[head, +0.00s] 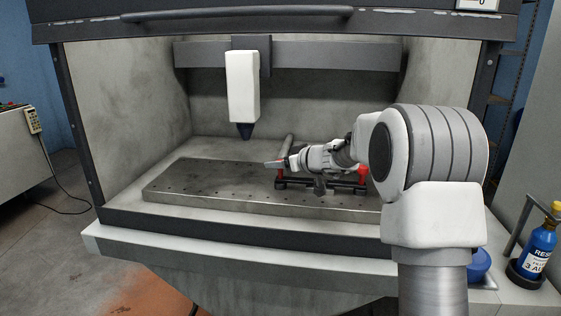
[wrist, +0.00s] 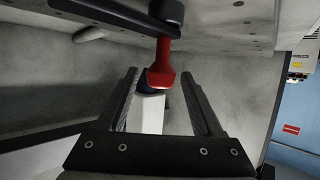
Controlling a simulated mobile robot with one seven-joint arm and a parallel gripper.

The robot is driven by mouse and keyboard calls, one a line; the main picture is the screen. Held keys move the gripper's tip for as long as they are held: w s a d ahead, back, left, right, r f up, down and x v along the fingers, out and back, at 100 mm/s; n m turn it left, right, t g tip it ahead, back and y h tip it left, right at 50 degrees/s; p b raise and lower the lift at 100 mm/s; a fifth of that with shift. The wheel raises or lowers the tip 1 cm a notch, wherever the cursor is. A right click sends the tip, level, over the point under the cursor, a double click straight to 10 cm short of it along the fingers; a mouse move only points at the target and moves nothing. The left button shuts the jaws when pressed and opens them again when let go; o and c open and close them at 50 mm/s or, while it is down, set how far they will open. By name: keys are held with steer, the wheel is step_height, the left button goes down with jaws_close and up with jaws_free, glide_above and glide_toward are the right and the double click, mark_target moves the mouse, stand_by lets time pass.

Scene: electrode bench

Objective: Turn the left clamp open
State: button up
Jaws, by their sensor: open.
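The left clamp shows in the head view as a small red lever end (head: 273,163) at the left end of a fixture on the metal bed. In the wrist view its red lever (wrist: 161,72) runs from a dark round pivot at the top to a wide end. My gripper (head: 281,163) reaches in from the right at the left clamp. In the wrist view my gripper (wrist: 160,76) is open, with one dark finger on each side of the red lever and gaps between. The right clamp (head: 362,174) is red and partly hidden by my arm.
The white electrode head (head: 242,88) with a dark tip hangs above the bed, left of my gripper; it also shows beyond the lever in the wrist view (wrist: 148,114). The perforated bed (head: 205,187) is clear at left. Chamber walls enclose the sides and back.

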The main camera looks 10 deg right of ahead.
steer(key=shift+c, duration=0.3)
jaws_close()
stand_by(1.3)
